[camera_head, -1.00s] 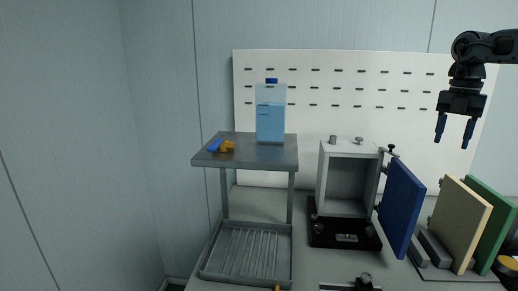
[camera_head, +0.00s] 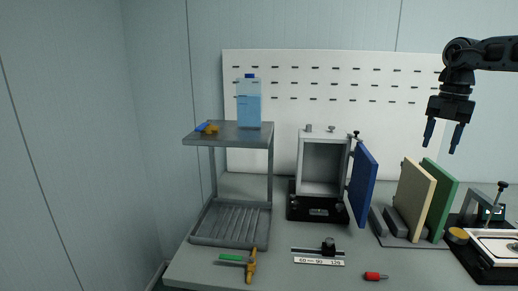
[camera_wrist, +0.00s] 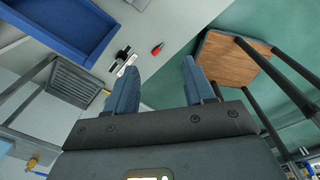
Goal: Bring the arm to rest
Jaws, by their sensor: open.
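My arm (camera_head: 458,62) hangs in from the right edge in the head view, above the right part of the bench. My gripper (camera_head: 442,136) points down with its two blue fingers apart and nothing between them. It is in the air above the cream panel (camera_head: 416,200) and the green panel (camera_head: 441,200), touching neither. In the wrist view my gripper (camera_wrist: 156,88) also shows open and empty, with the bench and floor far beyond its fingers.
A grey box (camera_head: 324,135) stands with its blue door (camera_head: 363,185) open. A shelf (camera_head: 228,137) carries a blue bottle (camera_head: 248,103). A red-handled tool (camera_head: 375,276), a slide gauge (camera_head: 319,260) and a framed device (camera_head: 497,246) lie on the bench. A wooden-topped stool (camera_wrist: 232,60) stands on the floor.

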